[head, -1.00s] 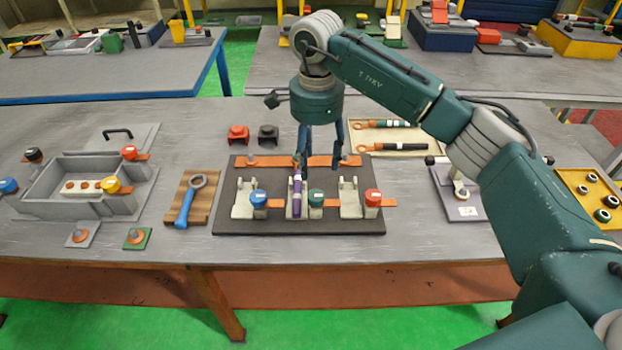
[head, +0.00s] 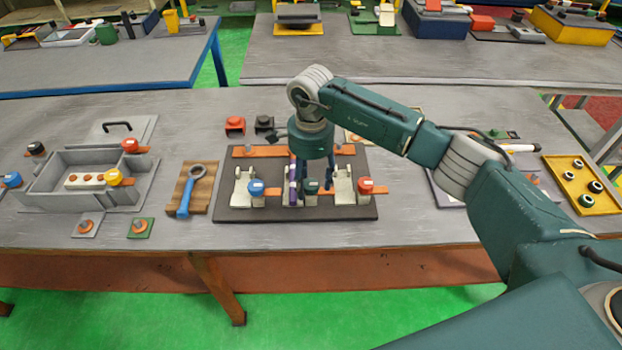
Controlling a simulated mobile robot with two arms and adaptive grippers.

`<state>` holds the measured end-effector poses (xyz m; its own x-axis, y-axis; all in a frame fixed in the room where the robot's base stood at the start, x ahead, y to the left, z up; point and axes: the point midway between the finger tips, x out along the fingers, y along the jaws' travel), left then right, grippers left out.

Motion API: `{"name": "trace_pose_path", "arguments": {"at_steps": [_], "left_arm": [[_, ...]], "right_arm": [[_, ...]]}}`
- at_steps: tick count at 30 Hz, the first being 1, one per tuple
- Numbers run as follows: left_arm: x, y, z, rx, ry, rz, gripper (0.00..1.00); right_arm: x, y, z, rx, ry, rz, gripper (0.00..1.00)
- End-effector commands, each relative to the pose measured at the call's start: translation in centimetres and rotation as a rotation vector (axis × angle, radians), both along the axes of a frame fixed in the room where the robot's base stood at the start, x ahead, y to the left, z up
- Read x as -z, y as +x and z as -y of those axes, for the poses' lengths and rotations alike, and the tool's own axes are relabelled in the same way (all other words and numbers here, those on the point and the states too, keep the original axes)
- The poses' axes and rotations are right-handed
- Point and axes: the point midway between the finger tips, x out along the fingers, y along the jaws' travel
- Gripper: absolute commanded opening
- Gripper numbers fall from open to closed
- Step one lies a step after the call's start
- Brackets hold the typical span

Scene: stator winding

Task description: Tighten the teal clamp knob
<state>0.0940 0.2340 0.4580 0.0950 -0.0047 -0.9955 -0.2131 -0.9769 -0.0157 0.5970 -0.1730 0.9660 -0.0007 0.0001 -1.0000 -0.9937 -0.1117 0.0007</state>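The teal clamp knob (head: 312,185) is the middle of the three knobs on the dark fixture board (head: 231,212), between the blue knob (head: 256,186) and the red knob (head: 365,184). My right gripper (head: 317,172) points down just behind and above the teal knob. Its fingers look apart, with nothing seen between them; its tips are partly hidden, and I cannot tell if they touch anything. A purple and white rod (head: 293,185) stands in the middle cream holder just left of the teal knob. My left gripper is not in view.
A copper bar (head: 250,152) runs along the back of the board. A blue-handled ring tool (head: 189,190) lies on a wooden block to the left, beside a grey box (head: 55,172). A yellow tray (head: 560,172) is far right.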

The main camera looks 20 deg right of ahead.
Motion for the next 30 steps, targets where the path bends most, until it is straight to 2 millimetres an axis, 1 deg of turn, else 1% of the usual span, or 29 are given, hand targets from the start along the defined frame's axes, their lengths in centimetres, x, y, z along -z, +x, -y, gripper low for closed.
{"name": "trace_pose_path", "arguments": {"at_steps": [1,3,5,6,11,17,23,30], "left_arm": [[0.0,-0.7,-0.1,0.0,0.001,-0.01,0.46],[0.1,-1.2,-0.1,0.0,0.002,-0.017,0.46],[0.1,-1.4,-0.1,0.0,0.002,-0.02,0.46],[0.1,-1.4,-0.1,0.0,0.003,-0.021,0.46],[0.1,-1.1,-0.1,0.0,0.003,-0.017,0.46],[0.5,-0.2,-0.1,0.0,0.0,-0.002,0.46],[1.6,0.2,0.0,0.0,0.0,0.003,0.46],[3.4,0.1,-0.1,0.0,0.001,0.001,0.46]], "right_arm": [[0.0,0.0,0.0,0.0,0.0,0.0,0.41],[0.0,0.0,0.0,0.0,0.0,0.0,0.27],[0.0,0.0,0.0,0.0,0.0,0.0,0.15],[-0.1,0.0,0.0,0.0,0.0,0.0,0.07],[-0.1,0.0,0.0,0.002,0.0,0.0,0.07],[0.0,0.0,0.0,0.041,0.0,0.0,0.07],[0.2,0.0,0.1,0.152,-0.001,0.001,0.07],[0.2,0.1,0.1,0.364,-0.001,0.003,0.07]]}}
